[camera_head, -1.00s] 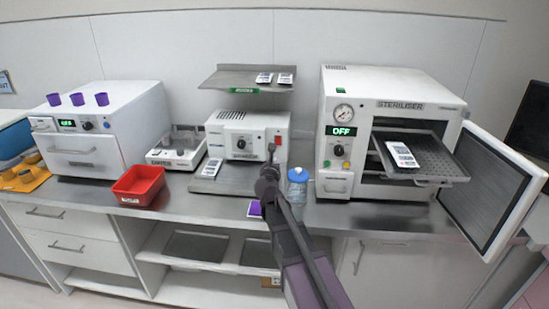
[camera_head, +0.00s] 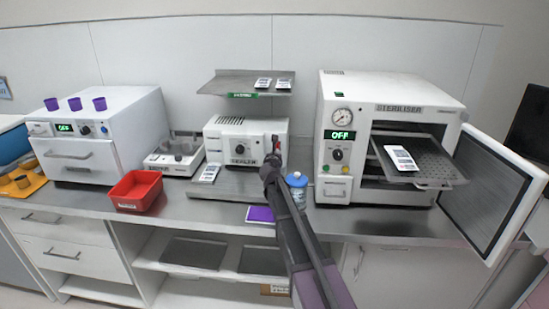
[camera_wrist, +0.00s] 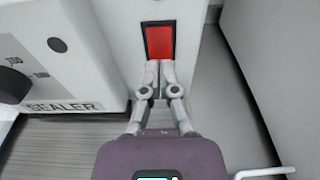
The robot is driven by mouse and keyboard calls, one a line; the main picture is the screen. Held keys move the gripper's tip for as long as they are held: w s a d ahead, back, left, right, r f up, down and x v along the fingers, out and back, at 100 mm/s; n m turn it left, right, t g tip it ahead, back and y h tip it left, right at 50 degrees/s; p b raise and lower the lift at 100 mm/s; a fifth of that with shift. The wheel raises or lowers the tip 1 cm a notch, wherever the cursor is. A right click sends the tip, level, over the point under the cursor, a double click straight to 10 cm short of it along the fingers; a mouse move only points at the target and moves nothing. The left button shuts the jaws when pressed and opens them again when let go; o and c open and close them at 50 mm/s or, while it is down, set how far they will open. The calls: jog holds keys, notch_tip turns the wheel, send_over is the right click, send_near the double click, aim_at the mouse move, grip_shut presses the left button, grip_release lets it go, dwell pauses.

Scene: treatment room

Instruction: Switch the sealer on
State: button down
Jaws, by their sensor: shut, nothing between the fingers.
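The sealer (camera_head: 222,135) is a white box in the middle of the counter, with a dark dial and a "SEALER" label on its front. Its red switch (camera_wrist: 159,41) shows large in the wrist view, near the right edge of the front. My gripper (camera_wrist: 160,68) is shut and empty, its fingertips just at the lower edge of the red switch. I cannot tell whether they touch it. In the head view my gripper (camera_head: 275,148) covers much of the switch. No lit sign shows on the sealer.
The steriliser (camera_head: 352,110) stands right with its door open and a tray pulled out. A blue-lidded jar (camera_head: 297,181) stands close beside my arm. A red bin (camera_head: 137,190) and a white oven-like unit (camera_head: 85,135) are at left. A shelf (camera_head: 225,83) hangs above the sealer.

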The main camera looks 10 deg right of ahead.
jog(key=shift+w+d, duration=0.15)
jog(key=shift+w, duration=0.2)
jog(key=shift+w+f, duration=0.15)
jog(key=shift+w, duration=0.15)
jog(key=shift+s, duration=0.1)
jog(key=s+a, duration=0.1)
jog(key=s, duration=0.3)
jog(key=s+a+f+b, duration=0.1)
jog(key=s, duration=0.4)
jog(key=s+a+b, duration=0.1)
jog(key=s, duration=0.3)
jog(key=shift+s+a+f, duration=0.25)
jog(key=shift+a+f, duration=0.05)
jog(key=shift+f, duration=0.05)
jog(key=shift+s, duration=0.1)
